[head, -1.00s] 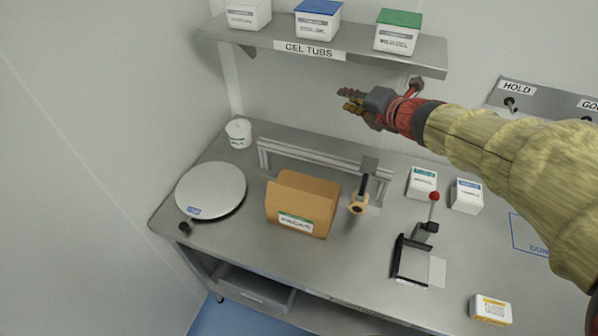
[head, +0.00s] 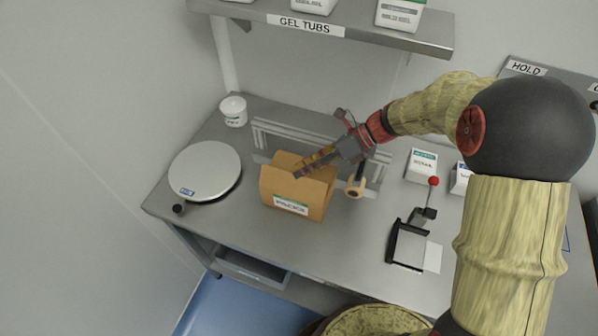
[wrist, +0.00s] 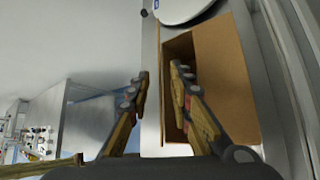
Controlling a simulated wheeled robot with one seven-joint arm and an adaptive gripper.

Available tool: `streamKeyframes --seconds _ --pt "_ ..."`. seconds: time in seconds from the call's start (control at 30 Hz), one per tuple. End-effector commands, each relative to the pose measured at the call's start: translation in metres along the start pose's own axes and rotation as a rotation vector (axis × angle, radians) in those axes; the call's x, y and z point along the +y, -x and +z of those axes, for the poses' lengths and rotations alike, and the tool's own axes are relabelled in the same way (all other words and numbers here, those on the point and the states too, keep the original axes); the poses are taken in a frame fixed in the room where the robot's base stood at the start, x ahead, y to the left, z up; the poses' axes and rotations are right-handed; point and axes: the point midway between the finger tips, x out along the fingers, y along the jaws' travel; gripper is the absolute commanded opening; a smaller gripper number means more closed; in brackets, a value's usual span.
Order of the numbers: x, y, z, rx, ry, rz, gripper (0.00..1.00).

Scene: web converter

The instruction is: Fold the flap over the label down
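The brown cardboard carton (head: 318,199) stands on the steel bench, its top open. Its white and green label (head: 291,205) is on the front face; the brown flap (head: 276,184) above the label stands up. My gripper (head: 299,174) reaches in from the right, its fingertips at the carton's top. In the wrist view my gripper (wrist: 160,74) is open and empty. One finger is over the carton's opening, the other outside its label side. The label-side flap shows only nearly edge-on there, so contact cannot be told. A wide brown panel (wrist: 228,75) shows on the back side.
A round scale (head: 205,168) stands left of the carton. A metal rail (head: 275,134) runs behind it, and a tape-like roll on a dark handle (head: 355,189) stands just right. The gel tubs shelf (head: 370,35) hangs above. A red-knobbed press (head: 408,245) stands further right.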

Motion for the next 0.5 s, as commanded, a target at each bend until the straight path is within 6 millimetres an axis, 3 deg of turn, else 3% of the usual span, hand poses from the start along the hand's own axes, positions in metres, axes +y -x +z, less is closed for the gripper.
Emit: streamKeyframes --seconds 0.2,0.5 --pt "0.0 -0.019 0.001 0.0 0.001 0.0 0.21" --pt "0.0 -0.021 0.001 -0.001 0.0 -0.002 0.21"
